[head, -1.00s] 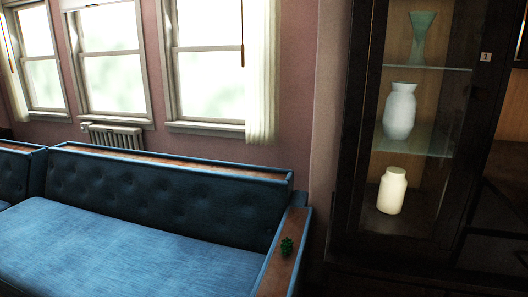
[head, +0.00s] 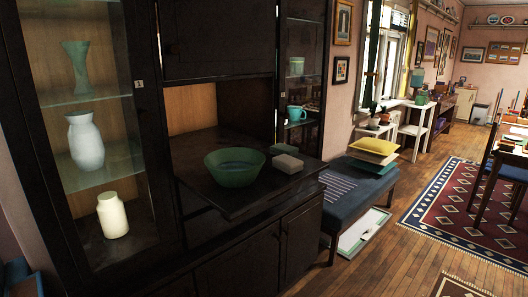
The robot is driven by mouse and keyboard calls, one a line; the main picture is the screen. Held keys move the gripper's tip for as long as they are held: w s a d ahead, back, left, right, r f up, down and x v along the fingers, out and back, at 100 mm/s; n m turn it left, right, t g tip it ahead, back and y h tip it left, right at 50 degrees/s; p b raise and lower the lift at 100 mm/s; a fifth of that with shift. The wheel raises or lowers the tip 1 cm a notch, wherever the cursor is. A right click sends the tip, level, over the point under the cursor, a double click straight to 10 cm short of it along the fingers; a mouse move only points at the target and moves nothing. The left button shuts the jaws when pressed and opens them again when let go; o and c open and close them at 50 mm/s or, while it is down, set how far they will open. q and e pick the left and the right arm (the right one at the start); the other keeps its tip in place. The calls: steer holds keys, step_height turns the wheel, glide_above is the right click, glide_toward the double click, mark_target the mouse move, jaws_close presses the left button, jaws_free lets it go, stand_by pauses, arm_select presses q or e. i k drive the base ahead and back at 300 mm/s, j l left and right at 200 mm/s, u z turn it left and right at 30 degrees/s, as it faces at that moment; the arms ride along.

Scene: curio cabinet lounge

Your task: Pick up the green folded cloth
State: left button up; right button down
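No clearly green folded cloth can be made out. On the pull-out shelf of the dark cabinet, a small grey-green flat item (head: 285,149) lies behind a pale grey block-like item (head: 288,163). Either could be folded cloth, but they are too small to tell. A green bowl (head: 235,168) stands just left of them on the same shelf. Neither of my grippers is in view.
The dark cabinet (head: 240,245) fills the left, with vases behind glass, including a white vase (head: 85,141). A blue bench (head: 352,204) with stacked cushions (head: 374,147) stands right of it. Wooden floor (head: 395,255) is open at the front right, before a patterned rug (head: 475,215).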

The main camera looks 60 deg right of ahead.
mark_target(279, 148)
steer(key=z, duration=2.05)
